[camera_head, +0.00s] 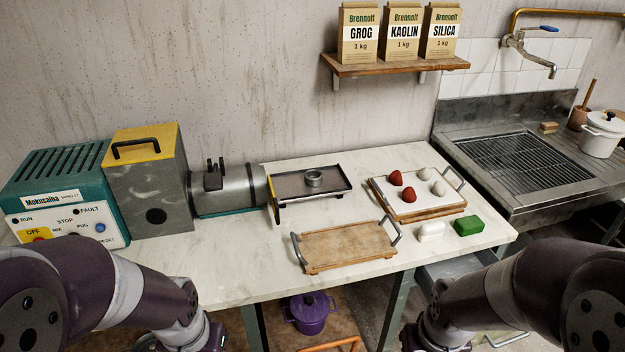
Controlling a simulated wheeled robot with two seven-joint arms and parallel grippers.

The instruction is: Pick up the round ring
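The round ring (313,178) is a small grey metal ring. It rests on the dark tray (340,190) at the outlet end of the clay machine, near the back of the table. Both of my arms reach in from the bottom corners of the view, in front of the table's front edge. They are well apart from the ring. My gripper fingers are not visible; only arm links show at the lower left and lower right.
The clay machine (160,190) fills the table's left side. A wooden tray with handles (345,246) lies in front of the ring. A sink (520,160) stands right.

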